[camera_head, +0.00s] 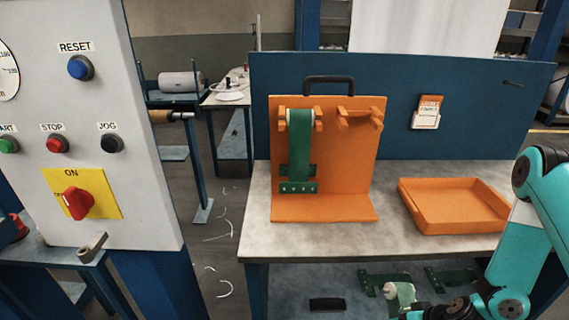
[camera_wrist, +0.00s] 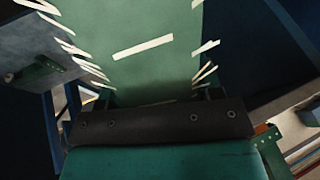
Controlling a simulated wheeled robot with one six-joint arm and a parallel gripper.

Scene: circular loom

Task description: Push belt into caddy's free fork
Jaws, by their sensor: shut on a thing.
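The orange caddy (camera_head: 345,165) stands upright on the table. Its left fork (camera_head: 281,117) carries a green belt (camera_head: 301,150) that hangs down to a green plate with holes. Its right fork (camera_head: 359,117) is empty. My gripper (camera_head: 412,308) is low at the bottom right, below the tabletop level and well apart from the caddy; its fingertips are hard to make out. In the wrist view a green belt (camera_wrist: 140,45) with frayed white edge threads and a white mark runs up from a dark riveted bar (camera_wrist: 155,122). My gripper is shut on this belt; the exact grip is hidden.
An orange tray (camera_head: 455,228) lies on the table, right of the caddy. The table (camera_head: 315,236) has bare room around the caddy. A blue panel (camera_head: 440,85) stands behind. A control box (camera_head: 90,140) with buttons stands close on the left. Green brackets lie on the lower shelf.

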